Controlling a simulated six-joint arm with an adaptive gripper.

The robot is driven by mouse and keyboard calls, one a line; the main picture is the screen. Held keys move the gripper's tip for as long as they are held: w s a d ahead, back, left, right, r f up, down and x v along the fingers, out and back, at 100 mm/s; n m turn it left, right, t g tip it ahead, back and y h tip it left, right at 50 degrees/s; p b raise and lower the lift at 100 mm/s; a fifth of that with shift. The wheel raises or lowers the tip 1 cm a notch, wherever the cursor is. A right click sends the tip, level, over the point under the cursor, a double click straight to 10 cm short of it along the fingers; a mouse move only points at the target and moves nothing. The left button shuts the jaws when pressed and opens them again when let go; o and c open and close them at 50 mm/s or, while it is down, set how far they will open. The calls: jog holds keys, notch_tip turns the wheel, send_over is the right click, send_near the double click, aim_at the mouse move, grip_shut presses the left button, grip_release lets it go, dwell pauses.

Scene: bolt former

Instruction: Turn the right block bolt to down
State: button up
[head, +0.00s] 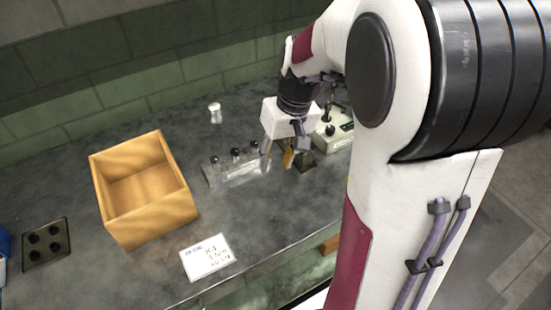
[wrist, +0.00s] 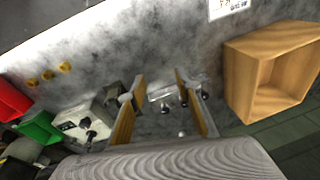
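A clear or silvery block (head: 240,174) lies on the dark worktop, with three black-knobbed bolts along its back edge. The right bolt (head: 254,146) is the one closest to my gripper (head: 277,158), which hangs by the block's right end. In the wrist view, my gripper (wrist: 158,86) is open, its two tan-padded fingers wide apart. Part of the block (wrist: 162,93) shows between and beyond the fingers, with nothing seen gripped. I cannot tell whether a finger touches the block. The bolts' exact turn is too small to read.
An open wooden box (head: 145,220) stands left of the block. A labelled card (head: 207,257) lies in front. A pale control box (head: 338,128) with a black knob stands right of my gripper. A small white cylinder (head: 215,113) stands behind. Several yellow pieces (wrist: 48,75) lie beyond.

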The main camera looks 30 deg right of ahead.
jog(key=shift+s+a+r, duration=0.4)
jog(key=shift+r, duration=0.15)
dwell(0.6)
jog(key=s+a+r+t, duration=0.1)
jog(key=s+a+r, duration=0.1)
jog(key=s, duration=0.3)
jog(key=s+a+r+n+t+h, duration=0.1)
jog(key=s+a+r, duration=0.2)
jog(key=s+a, duration=0.1)
jog(key=s+a+r+t, duration=0.2)
jog(key=s+a+r, duration=0.1)
jog(key=s, duration=0.3)
jog(key=shift+s+a, duration=0.15)
jog(key=shift+s, duration=0.2)
jog(key=shift+r, duration=0.1)
dwell(3.3)
